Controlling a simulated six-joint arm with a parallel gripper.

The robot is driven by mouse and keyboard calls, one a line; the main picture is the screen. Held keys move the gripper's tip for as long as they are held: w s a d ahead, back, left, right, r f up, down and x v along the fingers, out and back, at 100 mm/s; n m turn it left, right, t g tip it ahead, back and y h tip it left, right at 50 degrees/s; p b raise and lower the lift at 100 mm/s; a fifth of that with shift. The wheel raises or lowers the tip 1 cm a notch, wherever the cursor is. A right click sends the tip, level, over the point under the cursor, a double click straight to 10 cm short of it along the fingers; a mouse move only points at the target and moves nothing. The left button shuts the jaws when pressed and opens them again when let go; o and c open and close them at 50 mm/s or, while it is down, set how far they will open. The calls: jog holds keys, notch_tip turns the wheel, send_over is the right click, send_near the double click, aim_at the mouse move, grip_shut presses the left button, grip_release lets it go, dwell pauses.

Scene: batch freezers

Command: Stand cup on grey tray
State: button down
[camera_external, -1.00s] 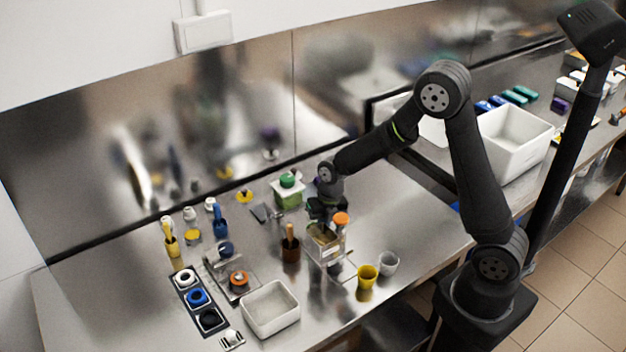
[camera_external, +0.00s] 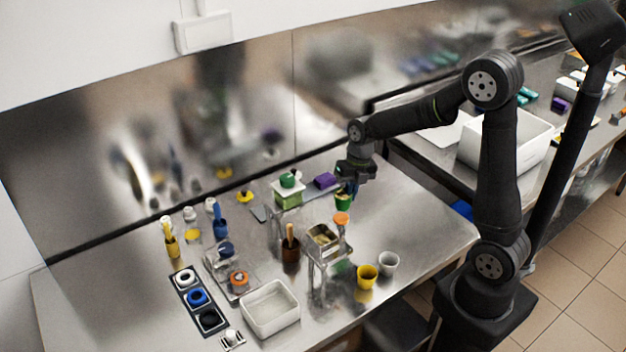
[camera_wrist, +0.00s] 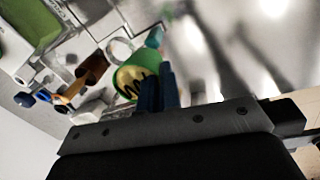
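My gripper (camera_external: 347,190) is shut on the rim of a green cup (camera_external: 343,203), holding it roughly upright above the right part of the counter. In the wrist view the cup (camera_wrist: 128,82) sits left of the blue fingers (camera_wrist: 157,93). Something yellow with dark stripes shows inside it. A flat grey metal tray (camera_external: 222,277) lies at left on the counter, with a blue-topped thing and an orange ring on it. I cannot tell for sure that this is the grey tray named in the task.
A small metal stand (camera_external: 322,238) is left of and below my gripper. A yellow cup (camera_external: 367,277) and a grey cup (camera_external: 388,263) stand near the front edge. A white bin (camera_external: 270,309), a brown pot (camera_external: 291,252) and a green-topped container (camera_external: 288,193) are farther left.

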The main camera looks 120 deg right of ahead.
jog(key=s+d+m+h, duration=0.1)
jog(key=s+d+m, duration=0.9)
jog(key=d, duration=0.6)
send_near(310, 195)
jog(key=shift+w+d+f+n+g, duration=0.1)
jog(key=shift+w+f+n+g, duration=0.05)
jog(key=shift+w+n+g, duration=0.3)
jog(key=shift+w+f, duration=0.15)
jog(key=shift+f, duration=1.95)
jog(key=shift+f, duration=0.15)
jog(key=c, duration=1.9)
grip_release()
jog(key=shift+o, duration=1.3)
